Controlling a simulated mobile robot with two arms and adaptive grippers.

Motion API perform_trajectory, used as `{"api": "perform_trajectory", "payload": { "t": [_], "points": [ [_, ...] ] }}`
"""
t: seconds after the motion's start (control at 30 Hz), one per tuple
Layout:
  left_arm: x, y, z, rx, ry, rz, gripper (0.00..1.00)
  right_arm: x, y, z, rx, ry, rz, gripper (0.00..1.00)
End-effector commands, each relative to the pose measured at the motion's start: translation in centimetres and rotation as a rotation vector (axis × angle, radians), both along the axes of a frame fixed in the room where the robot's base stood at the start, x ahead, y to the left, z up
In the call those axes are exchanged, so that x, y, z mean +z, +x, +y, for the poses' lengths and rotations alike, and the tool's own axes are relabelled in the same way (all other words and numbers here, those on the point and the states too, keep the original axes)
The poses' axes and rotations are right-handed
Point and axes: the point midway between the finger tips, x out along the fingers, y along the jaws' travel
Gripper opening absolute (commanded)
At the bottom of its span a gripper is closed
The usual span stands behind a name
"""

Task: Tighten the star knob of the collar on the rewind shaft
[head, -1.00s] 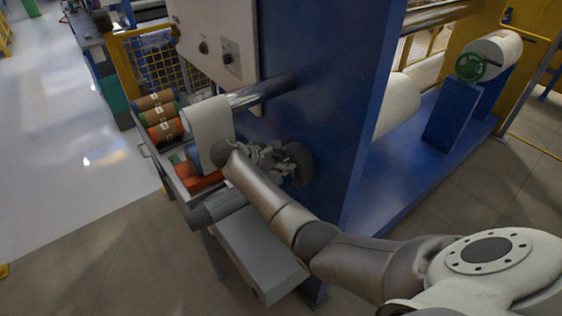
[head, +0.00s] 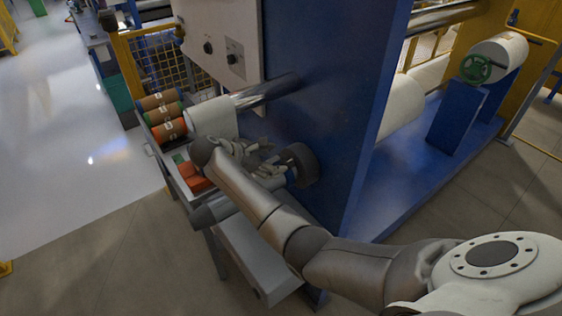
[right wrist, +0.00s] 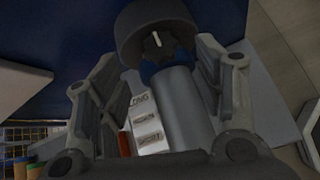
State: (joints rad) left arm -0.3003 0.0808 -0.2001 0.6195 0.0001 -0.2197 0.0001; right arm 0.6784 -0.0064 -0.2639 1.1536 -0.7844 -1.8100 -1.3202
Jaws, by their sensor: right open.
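The dark round collar (head: 301,164) sits against the blue machine wall in the head view. The shaft is mostly hidden behind my arm in the head view. My left gripper is out of view.
A metal roller (head: 268,91) with white film is above. A tray with several coloured rolls (head: 169,129) stands left. The blue wall (head: 345,120) closes the right side.

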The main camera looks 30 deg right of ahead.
Motion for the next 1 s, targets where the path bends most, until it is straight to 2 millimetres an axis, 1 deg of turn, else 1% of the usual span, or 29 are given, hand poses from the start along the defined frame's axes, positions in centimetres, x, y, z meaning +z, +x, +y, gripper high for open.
{"api": "perform_trajectory", "payload": {
  "t": [0.03, 0.1, 0.2, 0.3, 0.47, 0.87, 0.97, 1.0],
  "points": [
    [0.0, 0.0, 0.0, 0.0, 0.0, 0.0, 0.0, 0.7, 0.0, 1.0, 0.003, 0.001, -0.002, 0.62],
    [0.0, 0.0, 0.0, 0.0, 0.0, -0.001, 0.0, 1.5, -0.2, 2.0, 0.003, 0.001, -0.002, 0.62],
    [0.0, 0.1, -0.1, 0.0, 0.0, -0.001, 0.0, 2.4, -0.3, 3.1, 0.002, 0.001, -0.001, 0.62],
    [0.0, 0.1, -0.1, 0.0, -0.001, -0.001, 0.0, 2.9, -0.4, 3.8, 0.001, -0.001, -0.001, 0.62],
    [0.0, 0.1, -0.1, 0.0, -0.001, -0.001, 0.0, 3.2, -0.5, 4.1, 0.0, -0.001, 0.0, 0.62],
    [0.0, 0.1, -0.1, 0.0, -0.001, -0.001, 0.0, 3.2, -0.5, 4.1, 0.0, 0.0, 0.0, 0.62],
    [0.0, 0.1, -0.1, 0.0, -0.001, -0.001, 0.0, 2.5, -0.8, 4.1, -0.004, 0.014, -0.009, 0.62],
    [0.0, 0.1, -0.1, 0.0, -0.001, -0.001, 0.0, 1.8, -1.2, 4.2, -0.008, 0.03, -0.019, 0.62]
  ]
}}
